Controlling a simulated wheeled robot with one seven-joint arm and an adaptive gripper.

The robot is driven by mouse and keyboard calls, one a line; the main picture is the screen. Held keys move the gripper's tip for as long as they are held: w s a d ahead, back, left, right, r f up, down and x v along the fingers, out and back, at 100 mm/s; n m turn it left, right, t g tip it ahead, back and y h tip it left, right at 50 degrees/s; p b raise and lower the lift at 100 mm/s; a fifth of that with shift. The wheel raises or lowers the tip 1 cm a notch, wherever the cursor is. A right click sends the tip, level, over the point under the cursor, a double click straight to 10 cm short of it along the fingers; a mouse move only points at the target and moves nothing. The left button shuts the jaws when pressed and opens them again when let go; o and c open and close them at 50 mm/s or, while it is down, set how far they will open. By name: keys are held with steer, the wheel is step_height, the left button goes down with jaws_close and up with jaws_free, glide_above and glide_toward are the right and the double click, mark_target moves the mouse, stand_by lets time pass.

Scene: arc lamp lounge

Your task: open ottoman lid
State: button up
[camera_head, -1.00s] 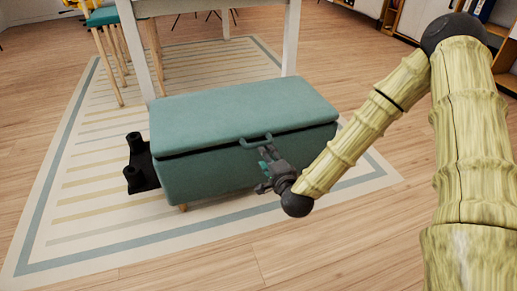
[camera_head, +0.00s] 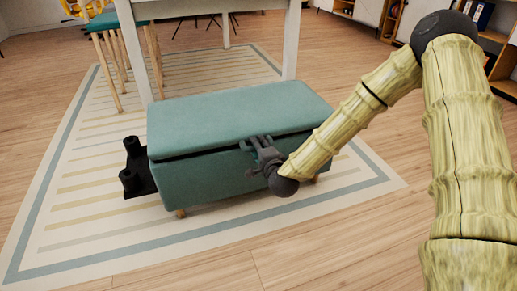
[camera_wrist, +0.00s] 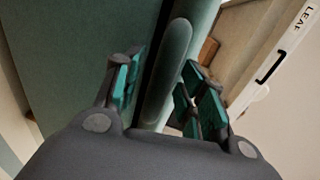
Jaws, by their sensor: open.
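The teal ottoman (camera_head: 215,180) stands on the striped rug. Its lid (camera_head: 240,108) lies down on the body, with a thin dark gap along the front seam. My gripper (camera_head: 257,147) is at the lid's front edge, at the handle, and hides most of it in the head view. In the wrist view my gripper (camera_wrist: 160,90) is open, with one finger on each side of the rounded green handle bar (camera_wrist: 168,75). I cannot tell whether either finger touches the bar. A large green ottoman surface (camera_wrist: 75,50) fills the left of that view.
A black object with two round posts (camera_head: 135,168) stands at the ottoman's left side. A white-legged table (camera_head: 290,40) is behind it, with a teal-seated chair (camera_head: 120,20) at the back left. Shelves (camera_head: 395,18) line the back right. The wooden floor (camera_head: 350,245) in front is clear.

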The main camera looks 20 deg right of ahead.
jaws_close()
steer(key=shift+r, duration=0.15)
